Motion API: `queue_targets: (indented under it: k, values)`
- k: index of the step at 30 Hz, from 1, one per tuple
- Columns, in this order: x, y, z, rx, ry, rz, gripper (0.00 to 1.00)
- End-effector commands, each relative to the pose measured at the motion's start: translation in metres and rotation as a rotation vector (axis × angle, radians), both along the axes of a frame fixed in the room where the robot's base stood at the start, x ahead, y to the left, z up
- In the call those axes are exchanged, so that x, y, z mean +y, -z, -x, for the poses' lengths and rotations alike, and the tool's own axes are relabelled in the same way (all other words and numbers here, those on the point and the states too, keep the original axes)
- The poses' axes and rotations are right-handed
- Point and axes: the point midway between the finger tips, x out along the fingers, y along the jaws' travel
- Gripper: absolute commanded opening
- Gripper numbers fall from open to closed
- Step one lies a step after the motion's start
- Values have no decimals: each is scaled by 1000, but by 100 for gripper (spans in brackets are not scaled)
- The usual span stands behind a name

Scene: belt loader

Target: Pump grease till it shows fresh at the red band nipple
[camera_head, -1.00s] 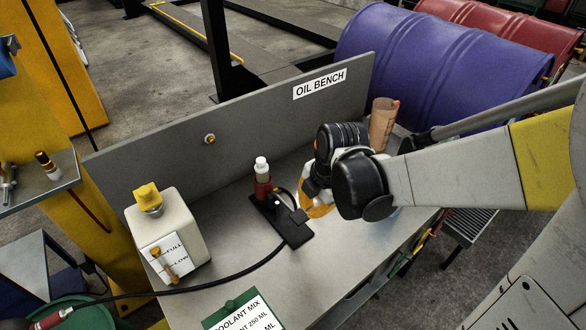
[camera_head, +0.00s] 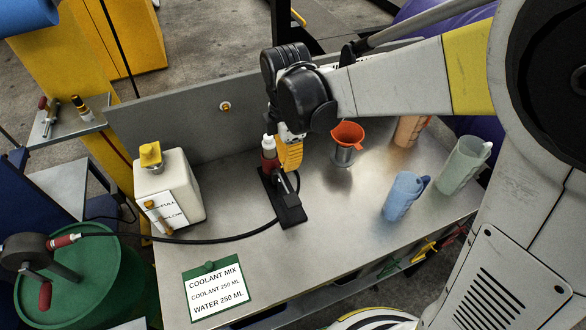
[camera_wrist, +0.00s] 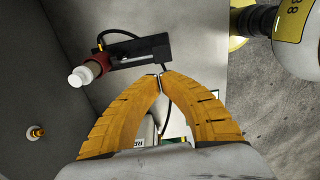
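A small device with a black base (camera_head: 290,211) stands on the oil bench. It carries an upright red body (camera_head: 269,160) with a white cap (camera_head: 269,143), and both also show in the wrist view. A black hose (camera_head: 200,241) runs from near its base to a red-gripped piece by the green drum. My gripper (camera_head: 291,168), with orange fingers, is just right of the red body, low over the device. In the wrist view its fingertips (camera_wrist: 160,77) meet close to a thin dark part of the device; contact is unclear. No grease is visible. I cannot tell which fitting is the red band nipple.
A white jug (camera_head: 170,188) with a yellow cap stands left. An orange funnel (camera_head: 347,135), a blue jug (camera_head: 404,196) and a pale jug (camera_head: 463,165) stand right. A brass fitting (camera_head: 225,106) sits on the back panel. A green drum (camera_head: 85,290) is lower left.

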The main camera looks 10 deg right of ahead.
Motion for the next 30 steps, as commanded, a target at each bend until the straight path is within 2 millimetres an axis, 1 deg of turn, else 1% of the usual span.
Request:
queue_targets:
  k: [7,11,14,18,24,27,30]
  values:
    - [0,3,0,-1,0,-1,0]
    - [0,16,0,-1,-1,-1,0]
    - [0,35,0,-1,-1,-1,0]
    - [0,66,0,-1,-1,-1,0]
    - [-1,107,0,-1,-1,-1,0]
    - [-1,123,0,-1,-1,-1,0]
    - [0,133,0,-1,-1,-1,0]
